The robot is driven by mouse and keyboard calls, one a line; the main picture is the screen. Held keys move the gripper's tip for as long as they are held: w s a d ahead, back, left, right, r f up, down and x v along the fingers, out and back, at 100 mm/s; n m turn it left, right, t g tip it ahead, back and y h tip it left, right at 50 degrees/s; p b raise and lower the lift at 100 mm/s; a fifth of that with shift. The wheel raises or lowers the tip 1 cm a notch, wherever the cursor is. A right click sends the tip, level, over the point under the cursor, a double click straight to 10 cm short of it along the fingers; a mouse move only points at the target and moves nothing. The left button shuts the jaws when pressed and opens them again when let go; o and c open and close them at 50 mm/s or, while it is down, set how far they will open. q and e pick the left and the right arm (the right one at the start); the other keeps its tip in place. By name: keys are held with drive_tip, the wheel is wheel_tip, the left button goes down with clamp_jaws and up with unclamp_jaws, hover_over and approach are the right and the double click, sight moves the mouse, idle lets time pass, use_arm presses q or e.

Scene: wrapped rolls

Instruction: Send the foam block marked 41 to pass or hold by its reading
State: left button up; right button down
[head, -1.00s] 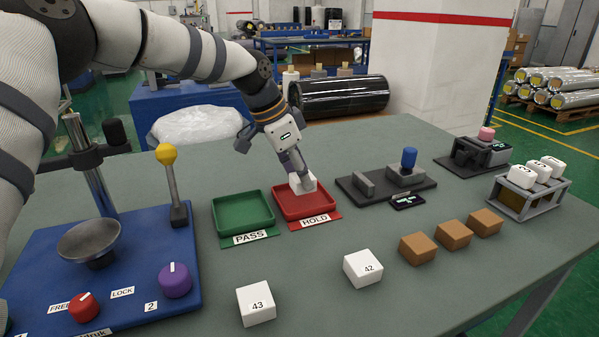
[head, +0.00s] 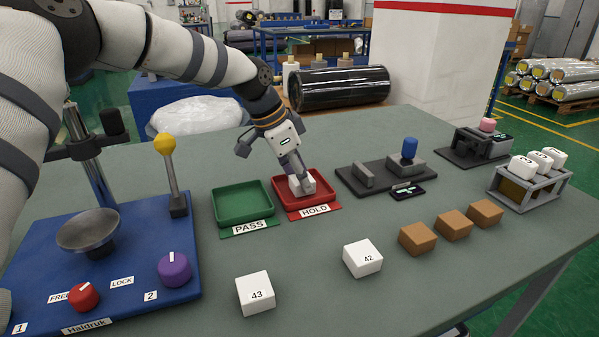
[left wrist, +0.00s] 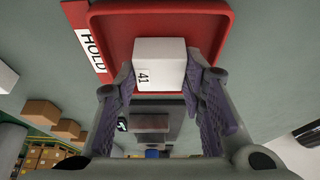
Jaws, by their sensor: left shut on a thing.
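My left gripper (head: 298,181) is shut on the white foam block marked 41 (left wrist: 159,62). In the left wrist view the block sits between the two fingers, with its 41 label facing left. The block is inside the red HOLD tray (head: 326,184), low over or on its floor; I cannot tell whether it touches. The green PASS tray (head: 243,220) stands to the left and is empty. A dark gauge (head: 372,178) with a blue knob and a small display (head: 407,192) is to the right; the reading is too small to tell. My right gripper is not in view.
White blocks marked 43 (head: 255,295) and 42 (head: 363,260) lie near the front. Several brown blocks (head: 453,227) lie to the right. A rack (head: 529,187) holds white numbered blocks. A blue board (head: 120,270) with knobs and a yellow-topped lever stands at left.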

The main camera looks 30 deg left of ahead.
use_arm(q)
drive_tip(key=o, duration=1)
drive_tip(key=v, duration=1.2)
